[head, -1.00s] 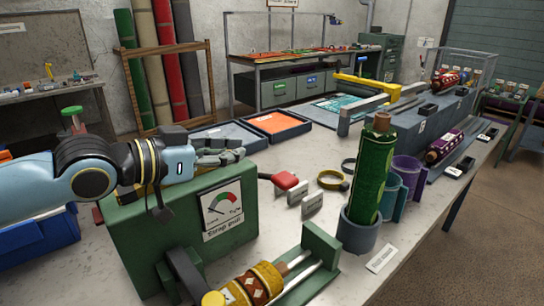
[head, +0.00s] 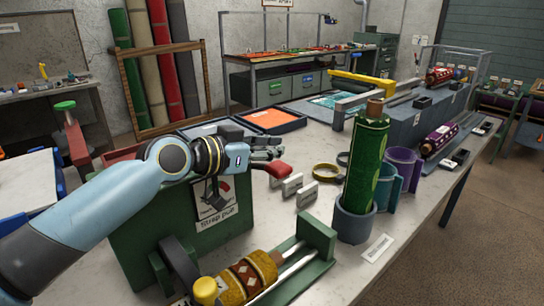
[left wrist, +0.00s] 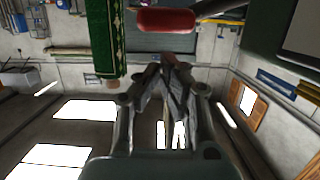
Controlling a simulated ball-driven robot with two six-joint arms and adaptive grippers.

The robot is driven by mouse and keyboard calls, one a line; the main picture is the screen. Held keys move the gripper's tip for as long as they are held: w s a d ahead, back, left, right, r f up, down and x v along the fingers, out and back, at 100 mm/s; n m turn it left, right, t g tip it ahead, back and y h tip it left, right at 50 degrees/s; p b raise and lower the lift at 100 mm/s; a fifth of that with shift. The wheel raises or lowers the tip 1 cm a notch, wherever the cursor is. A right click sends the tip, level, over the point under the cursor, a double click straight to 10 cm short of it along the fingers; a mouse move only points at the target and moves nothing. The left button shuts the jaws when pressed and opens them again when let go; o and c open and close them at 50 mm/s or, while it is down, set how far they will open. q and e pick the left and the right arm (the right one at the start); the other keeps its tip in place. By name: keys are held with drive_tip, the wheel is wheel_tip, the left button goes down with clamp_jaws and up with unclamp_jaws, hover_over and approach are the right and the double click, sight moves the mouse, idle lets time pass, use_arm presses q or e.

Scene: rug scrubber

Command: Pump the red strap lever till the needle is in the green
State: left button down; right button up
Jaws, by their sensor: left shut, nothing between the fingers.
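The red lever grip (head: 280,170) sticks out past the right side of the green gauge box (head: 150,240); in the left wrist view it is a red bar (left wrist: 167,20) on a dark rod. My left gripper (head: 277,149) is shut and empty, just above and behind the red grip in the head view. In the left wrist view its fingers (left wrist: 172,65) meet below the red bar, and a gap shows between them. My right gripper is not in view.
A green patterned roll (head: 367,165) stands in a grey-blue cup (head: 355,222) right of the lever. A yellow patterned roll (head: 248,280) lies in a green frame in front.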

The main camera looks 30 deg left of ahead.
use_arm(q)
drive_tip(key=shift+f, duration=0.7)
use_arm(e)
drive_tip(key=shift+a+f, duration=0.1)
